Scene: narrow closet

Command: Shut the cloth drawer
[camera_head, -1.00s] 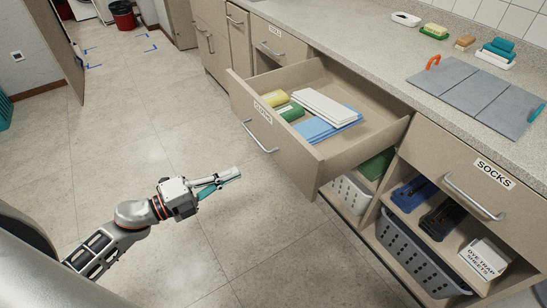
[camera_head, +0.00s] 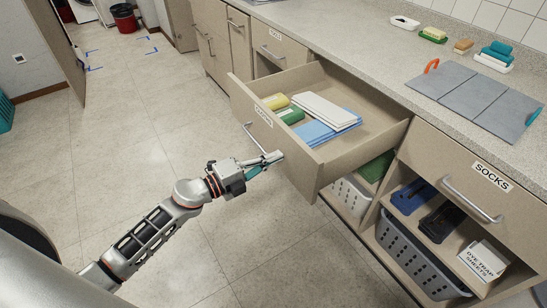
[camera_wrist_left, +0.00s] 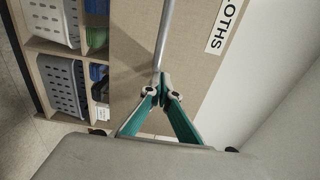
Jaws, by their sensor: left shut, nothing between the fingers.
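The cloth drawer (camera_head: 300,165) stands pulled out from the counter, with yellow, green, white and blue folded cloths inside. Its front carries a label, which reads "...OTHS" in the left wrist view, and a metal bar handle (camera_head: 252,138). My left gripper (camera_head: 277,157) is shut and empty, at the drawer front by the handle's lower right end. In the left wrist view its closed teal fingertips (camera_wrist_left: 160,78) meet at the end of the handle (camera_wrist_left: 165,35). I cannot tell whether they touch it. My right gripper is not in view.
The socks drawer (camera_head: 465,185) to the right is shut. Below are open shelves with a grey basket (camera_head: 410,255), a white basket (camera_head: 350,195) and a box (camera_head: 485,257). A folding board (camera_head: 480,100) and soaps lie on the counter. The floor left of the drawer is clear.

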